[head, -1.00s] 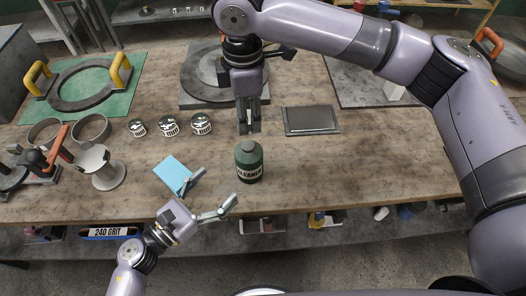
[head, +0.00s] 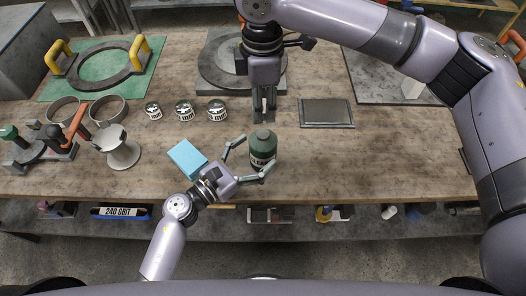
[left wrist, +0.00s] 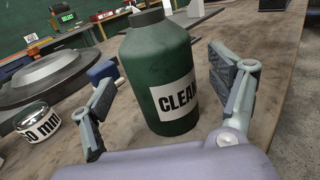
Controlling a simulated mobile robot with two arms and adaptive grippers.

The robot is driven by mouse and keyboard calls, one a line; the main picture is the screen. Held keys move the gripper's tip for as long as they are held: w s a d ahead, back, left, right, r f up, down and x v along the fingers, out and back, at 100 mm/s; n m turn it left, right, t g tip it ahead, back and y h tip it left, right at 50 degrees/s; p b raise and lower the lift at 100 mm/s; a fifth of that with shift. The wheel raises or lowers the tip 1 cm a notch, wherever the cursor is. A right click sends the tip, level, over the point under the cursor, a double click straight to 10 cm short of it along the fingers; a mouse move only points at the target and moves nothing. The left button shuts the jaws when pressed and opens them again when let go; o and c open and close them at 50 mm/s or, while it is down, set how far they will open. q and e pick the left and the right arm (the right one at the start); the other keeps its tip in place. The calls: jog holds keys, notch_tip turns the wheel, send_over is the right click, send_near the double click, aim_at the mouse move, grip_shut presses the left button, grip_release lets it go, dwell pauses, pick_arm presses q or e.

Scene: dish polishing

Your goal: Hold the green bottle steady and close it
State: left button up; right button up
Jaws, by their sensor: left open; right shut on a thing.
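The green bottle (head: 263,150) stands upright near the front edge of the bench, with a white label. It fills the middle of the left wrist view (left wrist: 152,62), where its dark, narrower top shows. My left gripper (head: 254,156) is open, with its fingers on either side of the bottle; in the left wrist view (left wrist: 168,105) both fingers look apart from it. My right gripper (head: 264,112) points down behind the bottle, low over the bench, shut on a small dark thing mostly hidden by the fingers, probably the bottle's cap.
A blue pad (head: 188,158) lies left of the bottle. A dark flat plate (head: 326,112) lies at right. The bench right of the bottle is clear.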

pick_arm(q)
jog(key=shift+x, duration=1.5)
jog(key=shift+c, duration=0.4)
jog(key=c, duration=1.7)
pick_arm(e)
send_over(263, 136)
jog(key=shift+f, duration=2.45)
jog(key=shift+f, duration=0.9)
jog(key=shift+f, duration=0.55)
